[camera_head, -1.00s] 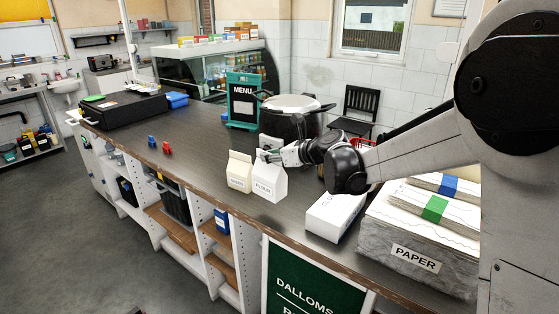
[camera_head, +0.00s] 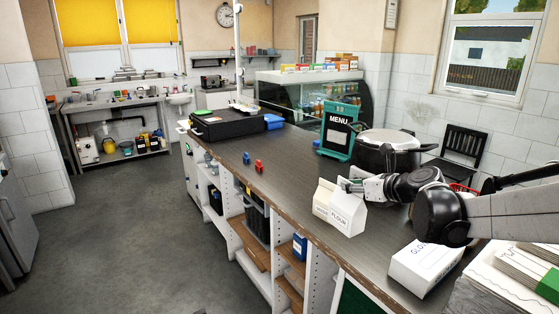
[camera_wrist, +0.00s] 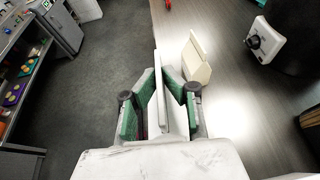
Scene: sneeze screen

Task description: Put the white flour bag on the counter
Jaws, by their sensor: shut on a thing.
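The white flour bag (camera_head: 346,215), lettered FLOUR, is upright near the front edge of the counter (camera_head: 290,180). My gripper (camera_head: 352,186) is shut on its top from the right. In the wrist view the fingers (camera_wrist: 163,100) with green pads close on the narrow white top of the bag (camera_wrist: 159,80). I cannot tell whether its base touches the counter. A cream bag (camera_head: 323,199) stands just left of it, partly hidden; it also shows in the wrist view (camera_wrist: 197,58).
A large dark pot (camera_head: 385,152) and a green menu stand (camera_head: 338,133) are behind. A white glove box (camera_head: 423,267) and paper stacks (camera_head: 510,278) are to the right. Small red and blue items (camera_head: 254,163) lie farther left, with bare counter between.

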